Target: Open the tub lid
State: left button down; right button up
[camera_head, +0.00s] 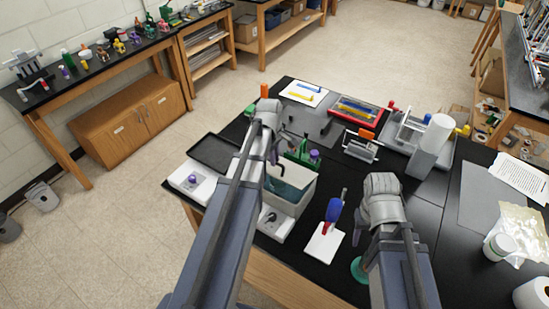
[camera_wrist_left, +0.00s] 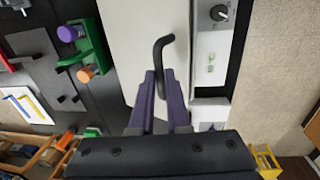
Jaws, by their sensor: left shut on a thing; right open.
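The tub (camera_head: 288,188) stands on the black bench in front of my left arm, which hides part of it. In the left wrist view a pale flat panel (camera_wrist_left: 125,40), which looks like the tub lid, lies below my left gripper (camera_wrist_left: 160,78). A bent black handle (camera_wrist_left: 157,55) rises from it between the purple-grey fingers. My left gripper is shut on this handle; in the head view its wrist (camera_head: 268,125) shows above the tub.
A white unit with a black knob (camera_wrist_left: 220,13) sits beside the tub. A green holder (camera_head: 303,154) stands close behind it, and a dark tray (camera_head: 212,152) lies to its left. A blue and red tool (camera_head: 333,212) stands on a white plate between the arms.

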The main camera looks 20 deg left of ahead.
pick_arm(q)
jog(key=shift+w+r, duration=0.1)
jog(key=shift+w, duration=0.1)
jog(key=shift+w+d+r+p, duration=0.1)
jog(key=shift+w+r+p, duration=0.4)
jog(key=shift+p, duration=0.05)
jog(key=w+d+r+p, duration=0.1)
jog(key=w+r+p, duration=0.2)
jog(key=w, duration=0.5)
jog(key=shift+w+d, duration=0.15)
jog(key=shift+w, duration=0.15)
jog(key=c, duration=1)
grip_release()
jog(key=shift+o, duration=0.6)
jog(key=shift+s, duration=0.15)
